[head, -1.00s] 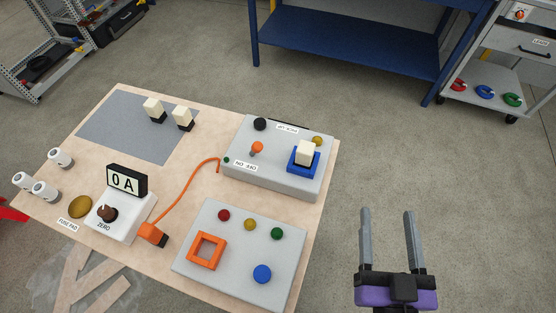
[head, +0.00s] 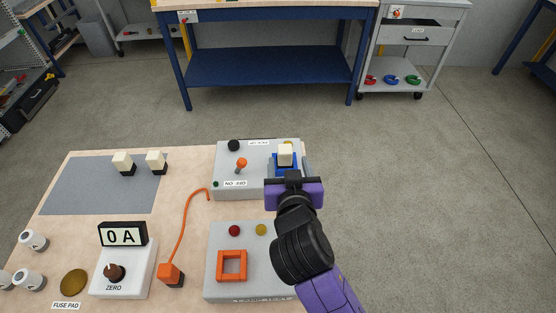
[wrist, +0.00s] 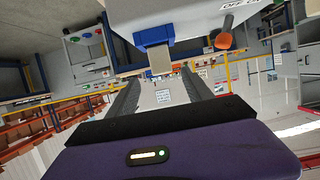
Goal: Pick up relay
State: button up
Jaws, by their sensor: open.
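A cream relay (head: 285,153) stands in a blue socket (head: 277,170) on the grey test box at the table's right. In the wrist view the relay (wrist: 160,61) shows below the blue socket (wrist: 154,34), lined up with the gap between my fingers. My gripper (head: 291,168) is open at this relay, with one finger showing just right of the socket. The wrist view shows both fingers (wrist: 160,80) apart with nothing clamped; whether they flank the relay is unclear. Two more cream relays with black bases, one left (head: 123,161) and one right (head: 156,160), stand on a grey mat.
An orange-knobbed switch (head: 241,164) stands left of the socket on the same box. A grey panel (head: 215,285) with an orange frame (head: 232,266) lies nearer, partly behind my arm. A meter (head: 123,234) is at left. The floor to the right is clear.

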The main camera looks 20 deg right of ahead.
aim_at(286, 154)
jog(key=p+x, duration=0.1)
jog(key=x, duration=0.6)
jog(key=shift+w+a+p, duration=0.15)
jog(key=shift+p, duration=0.2)
grip_shut()
